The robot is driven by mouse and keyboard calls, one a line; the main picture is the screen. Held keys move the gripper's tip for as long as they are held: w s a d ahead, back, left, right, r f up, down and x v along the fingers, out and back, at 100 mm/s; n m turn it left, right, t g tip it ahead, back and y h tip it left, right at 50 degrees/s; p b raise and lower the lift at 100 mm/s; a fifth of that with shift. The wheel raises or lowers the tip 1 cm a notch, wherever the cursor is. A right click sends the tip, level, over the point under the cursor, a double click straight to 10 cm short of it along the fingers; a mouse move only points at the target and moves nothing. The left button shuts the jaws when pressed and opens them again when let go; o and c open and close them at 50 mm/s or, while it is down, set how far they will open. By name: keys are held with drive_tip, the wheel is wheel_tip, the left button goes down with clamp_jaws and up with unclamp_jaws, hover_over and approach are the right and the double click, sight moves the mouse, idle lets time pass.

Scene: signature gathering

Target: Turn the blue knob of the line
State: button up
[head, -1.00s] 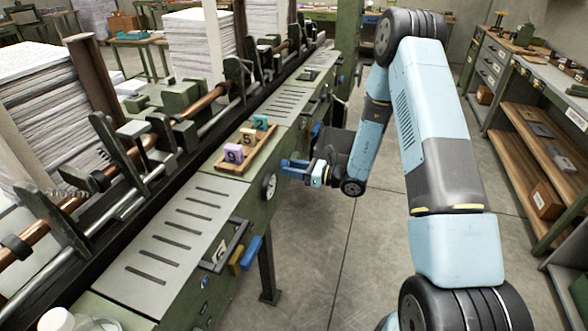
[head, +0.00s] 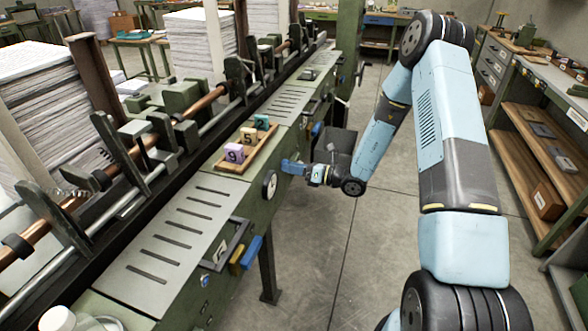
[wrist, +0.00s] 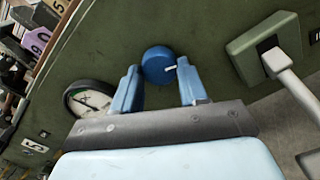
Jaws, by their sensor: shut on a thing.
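The round blue knob (wrist: 157,62) is on the green side panel of the machine line. It shows in the wrist view between my gripper's two blue fingers, with a small pale pointer on its face pointing right. My gripper (head: 290,167) is at the panel, to the right of the round dial gauge in the head view. Its fingers (wrist: 158,72) are shut on the knob, one on each side. In the head view the fingers hide the knob.
The dial gauge (wrist: 88,100) is close left of the fingers in the wrist view, and a green box with a grey lever (wrist: 268,48) is at right. A wooden tray (head: 262,159) of numbered blocks rests on the machine. Open floor lies right of the line.

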drive_tip(key=shift+a, duration=0.15)
drive_tip(key=o, duration=1.1)
drive_tip(key=shift+c, duration=0.2)
drive_tip(key=shift+d, duration=0.2)
drive_tip(key=v, duration=1.3)
drive_tip(key=shift+d, duration=0.25)
idle(0.6)
